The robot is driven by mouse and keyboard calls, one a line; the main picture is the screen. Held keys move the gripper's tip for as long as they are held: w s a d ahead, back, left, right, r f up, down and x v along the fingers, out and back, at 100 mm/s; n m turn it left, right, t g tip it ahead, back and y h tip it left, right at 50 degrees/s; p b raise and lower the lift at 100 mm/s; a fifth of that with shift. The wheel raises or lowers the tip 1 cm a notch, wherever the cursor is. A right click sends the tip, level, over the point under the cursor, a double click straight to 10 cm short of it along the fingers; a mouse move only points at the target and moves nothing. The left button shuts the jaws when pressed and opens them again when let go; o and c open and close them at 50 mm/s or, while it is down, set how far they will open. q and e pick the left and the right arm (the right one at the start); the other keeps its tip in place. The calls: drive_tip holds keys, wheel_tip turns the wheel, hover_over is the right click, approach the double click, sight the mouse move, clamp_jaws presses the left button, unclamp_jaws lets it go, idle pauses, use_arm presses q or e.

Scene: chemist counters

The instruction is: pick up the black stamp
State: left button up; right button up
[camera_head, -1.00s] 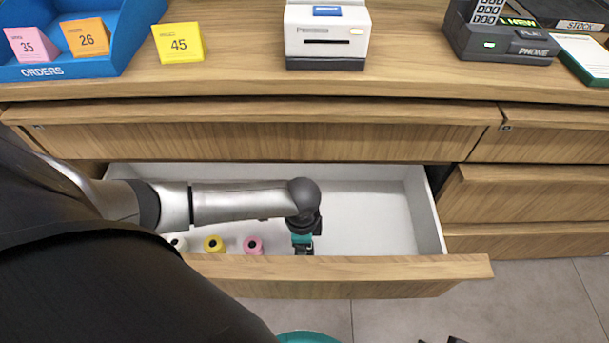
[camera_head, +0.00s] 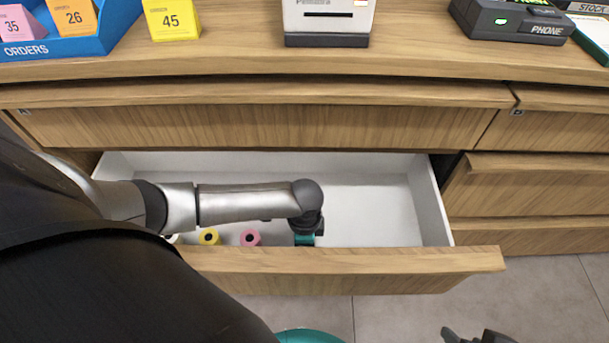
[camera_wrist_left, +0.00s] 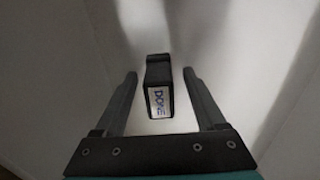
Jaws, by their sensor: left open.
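The black stamp (camera_wrist_left: 158,88) shows in the left wrist view, a small dark block with a white "DONE" label, on the pale drawer floor. My left gripper (camera_wrist_left: 159,74) is open, with one finger on each side of the stamp and a gap on both sides. In the head view my left gripper (camera_head: 305,239) reaches down into the open drawer (camera_head: 385,205), close behind its front panel. Its fingers and the stamp are hidden there. Part of my right gripper (camera_head: 478,336) shows at the bottom edge; its jaws are not clear.
A yellow roll (camera_head: 209,236) and a pink roll (camera_head: 250,238) lie in the drawer left of my left gripper, with a whitish one partly hidden. The drawer's right side is clear. The drawer front (camera_head: 340,262) rises close before the gripper.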

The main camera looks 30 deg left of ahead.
use_arm(q)
drive_tip(key=shift+c, duration=0.2)
clamp_jaws()
idle(0.3)
drive_tip(key=shift+r, duration=0.15)
drive_tip(key=shift+r, duration=0.15)
drive_tip(key=shift+r+p, duration=0.25)
drive_tip(key=shift+p, duration=0.15)
wheel_tip(320, 180, up, 7)
drive_tip(key=p, duration=0.4)
drive_tip(key=shift+r, duration=0.15)
wheel_tip(320, 180, up, 12)
drive_tip(key=p, duration=0.6)
drive_tip(key=shift+f, duration=0.2)
use_arm(e)
drive_tip(key=s+d+f+g, duration=0.1)
drive_tip(key=s+f, duration=0.3)
drive_tip(key=f, duration=0.6)
drive_tip(key=s+d+f+g, duration=0.1)
drive_tip(key=s+d+f, duration=0.2)
drive_tip(key=f, duration=0.7)
drive_tip(key=shift+s+d+f+g+h, duration=0.3)
drive_tip(key=shift+s+d+f+h, duration=0.1)
drive_tip(key=shift+s, duration=0.25)
